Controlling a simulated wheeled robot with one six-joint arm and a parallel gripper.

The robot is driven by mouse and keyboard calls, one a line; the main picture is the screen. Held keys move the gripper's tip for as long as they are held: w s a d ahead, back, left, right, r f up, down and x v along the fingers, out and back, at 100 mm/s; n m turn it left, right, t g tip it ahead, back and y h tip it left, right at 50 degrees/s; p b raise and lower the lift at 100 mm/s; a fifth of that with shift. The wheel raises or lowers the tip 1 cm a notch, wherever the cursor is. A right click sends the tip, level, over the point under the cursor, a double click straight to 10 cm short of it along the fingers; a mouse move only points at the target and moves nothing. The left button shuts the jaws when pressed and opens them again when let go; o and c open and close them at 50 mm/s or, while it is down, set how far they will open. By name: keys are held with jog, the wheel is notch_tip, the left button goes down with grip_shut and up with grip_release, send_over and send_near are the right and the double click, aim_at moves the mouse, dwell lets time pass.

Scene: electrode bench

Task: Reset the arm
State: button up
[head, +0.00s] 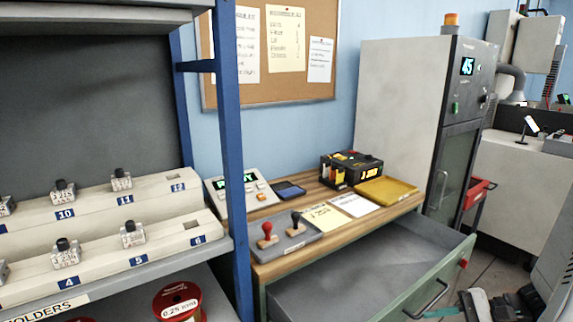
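My arm shows at the lower right edge, and what looks like my gripper (492,305) is at the bottom right, cut off by the frame. It is dark with grey-green parts, close to the front of an open drawer (400,292). Its fingertips cannot be made out clearly, so I cannot tell whether it is open or shut, or whether it holds anything. The drawer is pulled out from a green cabinet with a wooden top (324,192). The visible part of its grey inside looks empty.
A shelf rack (232,150) with numbered electrode holders stands at left. The wooden top bears a red-handled stamp (267,232), a yellow tray (386,190), a black battery-like box (358,166) and a display device (240,188). A tall grey cabinet (400,100) stands behind.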

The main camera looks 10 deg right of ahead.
jog(key=s+a+r+n+g+h, duration=0.2)
jog(key=s+a+r+n+h, duration=0.2)
jog(key=r, duration=0.7)
jog(key=s+a+r+n+g+h, duration=0.2)
jog(key=s+a+r+n+h, duration=0.2)
jog(key=a, duration=0.9)
notch_tip(320, 180, up, 7)
jog(key=n+h, duration=0.3)
jog(key=n, duration=0.2)
jog(key=shift+f+g+h, duration=0.15)
jog(key=shift+g+h, duration=0.25)
